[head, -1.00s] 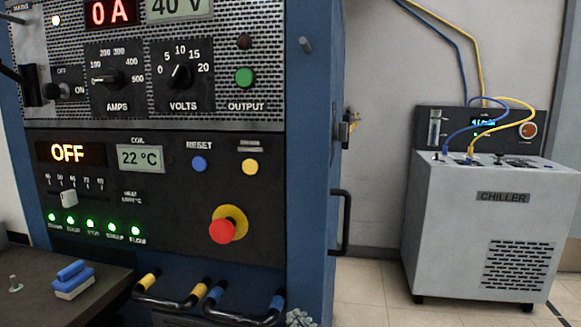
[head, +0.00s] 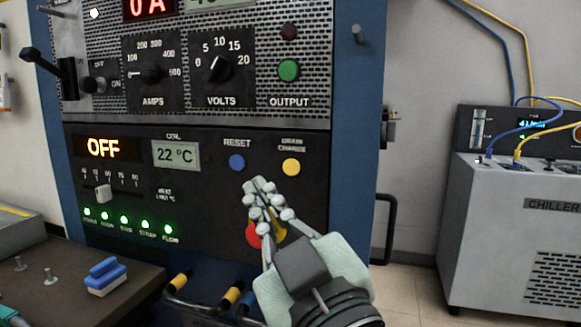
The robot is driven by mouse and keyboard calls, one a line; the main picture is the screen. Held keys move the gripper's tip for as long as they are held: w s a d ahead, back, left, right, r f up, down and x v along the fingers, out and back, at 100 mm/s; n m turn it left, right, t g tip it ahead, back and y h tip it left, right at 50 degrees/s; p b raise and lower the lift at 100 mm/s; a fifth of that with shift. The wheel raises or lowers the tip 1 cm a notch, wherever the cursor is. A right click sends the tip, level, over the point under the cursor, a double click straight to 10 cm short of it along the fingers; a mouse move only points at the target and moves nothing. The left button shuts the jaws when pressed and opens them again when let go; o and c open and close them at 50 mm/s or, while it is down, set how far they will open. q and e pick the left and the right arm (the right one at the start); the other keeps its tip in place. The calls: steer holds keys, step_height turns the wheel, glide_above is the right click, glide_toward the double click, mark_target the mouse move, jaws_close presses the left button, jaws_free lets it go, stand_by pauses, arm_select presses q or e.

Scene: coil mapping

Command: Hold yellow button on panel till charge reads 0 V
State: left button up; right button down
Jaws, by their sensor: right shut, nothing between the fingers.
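The yellow button (head: 291,167) is on the dark lower panel (head: 315,215) of the blue cabinet, at the right, under a small label too blurred to read surely. My right gripper (head: 259,184) comes up from the bottom right in front of this panel. Its fingers are closed together and empty, with the tips just below and left of the yellow button, apart from it in the picture. It hides much of the red emergency knob (head: 253,236). The volts display (head: 222,4) is cut off by the top edge, so its number cannot be read. My left gripper is not in view.
A blue RESET button (head: 237,162) sits left of the yellow one. A green OUTPUT button (head: 288,70) is above. A bench with a blue-and-white block (head: 105,277) is at lower left. Cable handles (head: 230,296) stick out below the panel. A chiller (head: 525,225) stands at right.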

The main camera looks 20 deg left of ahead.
mark_target(292, 167)
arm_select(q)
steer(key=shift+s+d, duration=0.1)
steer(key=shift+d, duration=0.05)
arm_select(e)
steer(key=shift+w, duration=0.1)
steer(key=w, duration=0.8)
steer(key=shift+w+d, duration=0.2)
steer(key=shift+w, duration=0.15)
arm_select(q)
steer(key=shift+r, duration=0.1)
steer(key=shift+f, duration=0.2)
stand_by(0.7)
